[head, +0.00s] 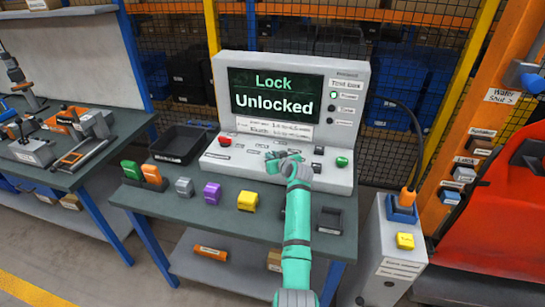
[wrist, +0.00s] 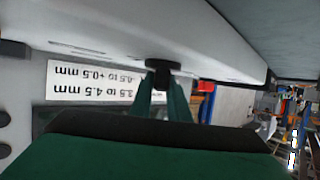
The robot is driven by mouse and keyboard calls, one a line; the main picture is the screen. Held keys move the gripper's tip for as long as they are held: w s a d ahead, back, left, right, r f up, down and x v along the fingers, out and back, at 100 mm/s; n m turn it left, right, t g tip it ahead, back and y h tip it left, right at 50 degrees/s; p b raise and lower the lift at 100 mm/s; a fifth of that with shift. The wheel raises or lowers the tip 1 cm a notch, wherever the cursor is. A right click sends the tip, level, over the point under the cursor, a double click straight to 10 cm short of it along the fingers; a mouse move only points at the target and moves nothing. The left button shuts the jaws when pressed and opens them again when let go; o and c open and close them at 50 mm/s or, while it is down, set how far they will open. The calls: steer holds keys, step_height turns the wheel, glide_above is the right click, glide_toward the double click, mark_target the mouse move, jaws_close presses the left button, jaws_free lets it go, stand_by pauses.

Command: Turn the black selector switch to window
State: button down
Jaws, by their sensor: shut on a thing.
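The black selector switch (wrist: 162,67) shows in the wrist view as a dark knob on the pale console face. My gripper (wrist: 161,84) has its two green fingers closed around its sides. In the head view my gripper (head: 278,160) is at the middle of the console's sloped lower panel, and it hides the switch there. The grey console (head: 221,95) has a screen (head: 275,95) reading "Lock Unlocked". I cannot read the switch's position or its labels.
A red button (head: 225,140) and a green button (head: 342,161) sit on the console panel. A black tray (head: 178,143) is left of the console. A white cabinet (head: 393,262) stands right.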

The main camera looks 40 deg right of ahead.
steer(key=n+y, duration=0.1)
steer(key=y, duration=0.1)
steer(key=n+y, duration=0.2)
steer(key=shift+w+r+n+t, duration=0.1)
steer(key=shift+r+n+t, duration=0.05)
steer(key=shift+n+t, duration=0.15)
steer(key=shift+n+y, duration=0.3)
steer(key=shift+y, duration=0.1)
steer(key=shift+n+y, duration=0.5)
steer(key=c, duration=1.7)
jaws_free()
steer(key=v, duration=1)
steer(key=shift+s+d+r, duration=0.1)
steer(key=shift+s+r, duration=0.1)
steer(key=shift+s, duration=0.15)
